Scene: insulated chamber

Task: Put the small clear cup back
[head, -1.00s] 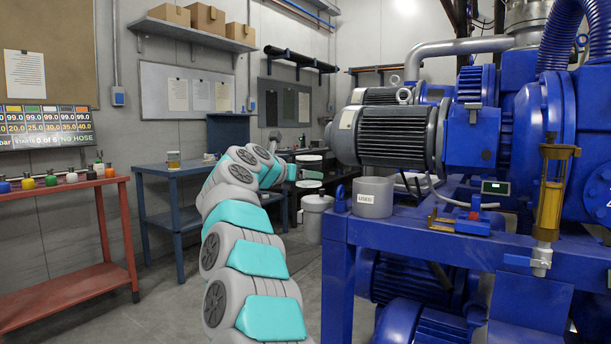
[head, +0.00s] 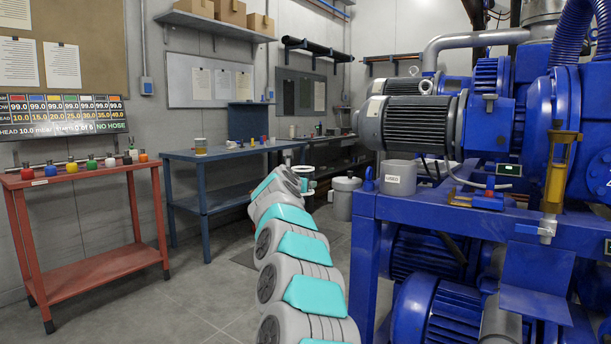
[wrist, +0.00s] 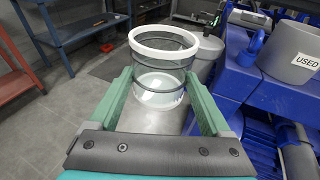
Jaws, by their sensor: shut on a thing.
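My gripper (wrist: 160,92) is shut on a clear cup (wrist: 160,80) with a white rim and dark bands around it. The green fingers press it from both sides in the wrist view. The cup is upright, open at the top and held above the floor. In the head view the cup (head: 304,173) shows small at the end of my arm, and the fingers are too small there to make out. The grey holder marked USED (head: 398,178) stands on the blue machine frame, right of the cup; it also shows in the wrist view (wrist: 290,55).
The blue machine frame (head: 440,212) stands close on the right. A blue workbench (head: 222,156) with small items is behind left, and a red stand (head: 82,178) with coloured knobs is far left. A lidded grey pot (head: 345,198) stands behind the cup. The floor at left is clear.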

